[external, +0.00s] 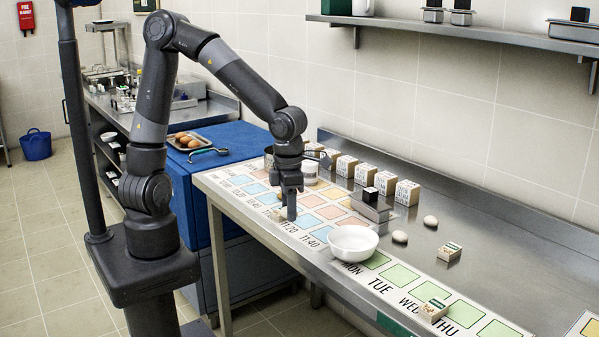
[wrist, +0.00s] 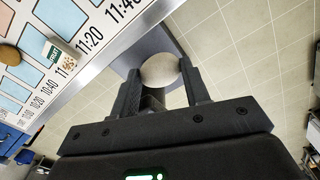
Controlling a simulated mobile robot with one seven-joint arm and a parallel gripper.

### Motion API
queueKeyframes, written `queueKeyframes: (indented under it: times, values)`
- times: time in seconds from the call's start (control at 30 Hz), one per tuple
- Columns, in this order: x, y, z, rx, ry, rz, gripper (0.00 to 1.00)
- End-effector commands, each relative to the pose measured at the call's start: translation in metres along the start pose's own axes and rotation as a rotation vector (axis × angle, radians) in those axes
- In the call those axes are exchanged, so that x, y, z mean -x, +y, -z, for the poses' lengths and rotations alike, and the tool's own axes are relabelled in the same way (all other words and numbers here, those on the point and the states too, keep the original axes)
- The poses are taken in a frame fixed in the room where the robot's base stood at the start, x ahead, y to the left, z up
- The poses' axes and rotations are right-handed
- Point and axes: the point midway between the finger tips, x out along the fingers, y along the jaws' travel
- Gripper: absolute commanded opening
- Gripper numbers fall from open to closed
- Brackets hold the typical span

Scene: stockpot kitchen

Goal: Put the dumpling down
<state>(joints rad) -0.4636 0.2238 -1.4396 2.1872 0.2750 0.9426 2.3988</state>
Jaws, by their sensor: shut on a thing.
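My gripper (external: 289,215) hangs pointing down near the front edge of the steel table (external: 500,225), by the printed time chart. In the wrist view my gripper (wrist: 160,82) is shut on a pale, rounded dumpling (wrist: 159,69), held between the two fingertips. In the wrist view the table edge lies to its left, with floor tiles behind. In the external view I cannot make out the held dumpling. Two other pale dumplings, one nearer (external: 400,237) and one farther (external: 430,221), rest on bare steel to the right.
A white bowl (external: 352,244) stands right of my gripper. Small labelled boxes (external: 449,252) (external: 433,311) lie farther right, with several wooden blocks (external: 346,166) at the back. Another small box (wrist: 55,52) lies on the chart in the wrist view. The right-hand steel is mostly clear.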

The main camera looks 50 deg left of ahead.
Motion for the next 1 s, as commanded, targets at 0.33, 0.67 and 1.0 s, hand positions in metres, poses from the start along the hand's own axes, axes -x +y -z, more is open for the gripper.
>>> queueKeyframes:
  times: [0.33, 0.67, 1.0]
  values:
    - [0.004, -0.005, 0.004, 0.0, 0.001, -0.001, 0.21]
    - [0.009, -0.01, -0.004, -0.001, -0.001, 0.002, 0.21]
    - [0.031, -0.027, -0.054, 0.013, 0.0, 0.002, 0.21]
